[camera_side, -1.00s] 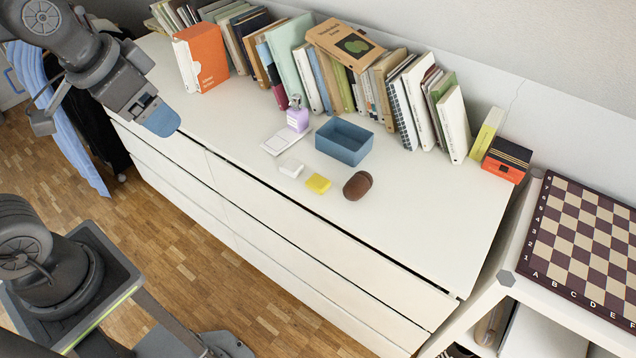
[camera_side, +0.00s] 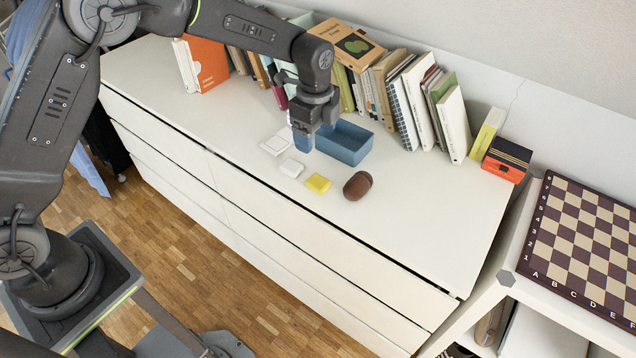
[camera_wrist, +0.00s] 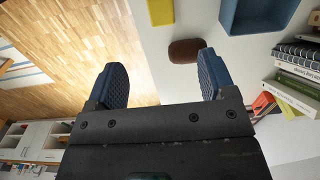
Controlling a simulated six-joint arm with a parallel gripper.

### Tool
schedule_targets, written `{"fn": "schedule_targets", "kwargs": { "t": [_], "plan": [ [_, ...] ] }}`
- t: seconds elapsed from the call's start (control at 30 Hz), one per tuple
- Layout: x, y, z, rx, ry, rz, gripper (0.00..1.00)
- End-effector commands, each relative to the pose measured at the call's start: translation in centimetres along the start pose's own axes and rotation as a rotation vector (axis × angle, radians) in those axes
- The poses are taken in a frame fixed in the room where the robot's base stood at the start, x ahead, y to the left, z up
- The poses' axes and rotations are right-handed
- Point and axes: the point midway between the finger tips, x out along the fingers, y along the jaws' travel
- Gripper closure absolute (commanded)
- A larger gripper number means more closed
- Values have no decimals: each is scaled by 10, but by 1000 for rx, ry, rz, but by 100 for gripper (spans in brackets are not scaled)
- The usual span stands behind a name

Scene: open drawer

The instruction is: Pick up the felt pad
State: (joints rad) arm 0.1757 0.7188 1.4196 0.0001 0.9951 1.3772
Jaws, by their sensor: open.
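Two small flat pads lie on the white dresser top, one yellow (camera_side: 318,183) and one white (camera_side: 291,168); I cannot tell from their look which is felt. The yellow pad also shows at the top edge of the wrist view (camera_wrist: 160,11). My gripper (camera_side: 302,142) is open and empty, with blue fingertips pointing down above the dresser, behind the white pad and at the left end of the blue box. In the wrist view my gripper (camera_wrist: 163,80) shows its two fingers wide apart. The white pad is not visible there.
An open blue box (camera_side: 345,143) stands behind the pads. A brown rounded object (camera_side: 357,185) lies right of the yellow pad, and a white card (camera_side: 277,141) lies left of the box. Books (camera_side: 455,125) line the back. The dresser front right is clear.

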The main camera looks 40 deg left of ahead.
Motion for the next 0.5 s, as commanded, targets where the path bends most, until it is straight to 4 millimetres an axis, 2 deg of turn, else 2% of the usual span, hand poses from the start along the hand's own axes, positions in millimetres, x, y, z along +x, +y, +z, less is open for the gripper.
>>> {"fn": "schedule_targets", "kwargs": {
  "t": [0.17, 0.5],
  "plan": [
    [21, -2, -2, 30, -2, 12, 23],
    [82, -2, -2, 28, -2, 11, 23]
  ]
}}
